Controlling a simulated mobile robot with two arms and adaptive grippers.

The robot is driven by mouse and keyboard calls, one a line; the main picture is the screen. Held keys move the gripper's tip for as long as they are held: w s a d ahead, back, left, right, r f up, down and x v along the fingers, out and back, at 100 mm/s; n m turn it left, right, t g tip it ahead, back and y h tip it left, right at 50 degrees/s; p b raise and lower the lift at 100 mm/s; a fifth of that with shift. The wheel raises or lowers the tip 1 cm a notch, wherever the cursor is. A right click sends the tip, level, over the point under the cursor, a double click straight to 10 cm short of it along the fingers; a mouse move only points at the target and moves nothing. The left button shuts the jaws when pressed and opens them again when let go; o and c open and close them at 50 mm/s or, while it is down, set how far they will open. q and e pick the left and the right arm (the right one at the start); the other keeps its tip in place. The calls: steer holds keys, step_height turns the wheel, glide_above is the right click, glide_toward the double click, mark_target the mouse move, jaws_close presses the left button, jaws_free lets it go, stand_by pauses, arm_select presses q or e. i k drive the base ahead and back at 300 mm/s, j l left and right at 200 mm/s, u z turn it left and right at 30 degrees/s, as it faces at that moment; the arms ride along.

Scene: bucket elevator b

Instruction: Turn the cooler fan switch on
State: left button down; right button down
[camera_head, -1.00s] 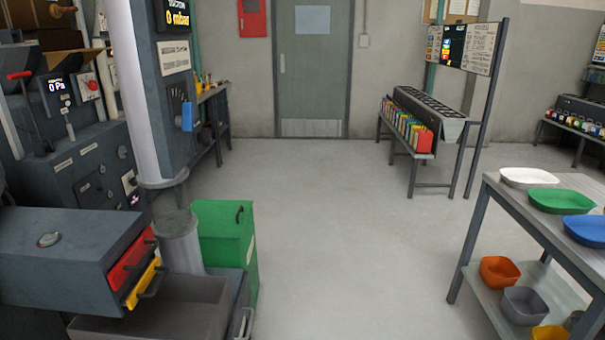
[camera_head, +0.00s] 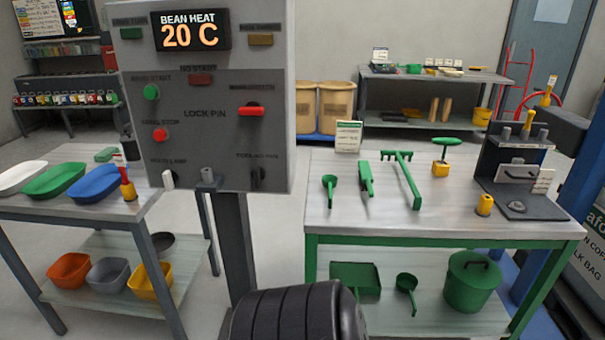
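A grey control panel (camera_head: 205,125) stands on a post left of centre. Its display (camera_head: 190,30) reads "BEAN HEAT 20 C". At its lower right is a small dark switch (camera_head: 257,177) under a blurred label that may name the cooler fan; its position is too dark to tell. A red lever (camera_head: 251,111) lies level beside the "LOCK PIN" label. A green button (camera_head: 151,92) and a red button (camera_head: 160,135) are on the left side. A whitish lever (camera_head: 168,180) is at the lower left.
A green-framed table (camera_head: 440,228) with green tools stands right. A table (camera_head: 90,210) with bowls stands left. Open floor shows between the left table and the panel post.

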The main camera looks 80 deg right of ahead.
mark_target(258, 173)
steer(key=z, duration=2.25)
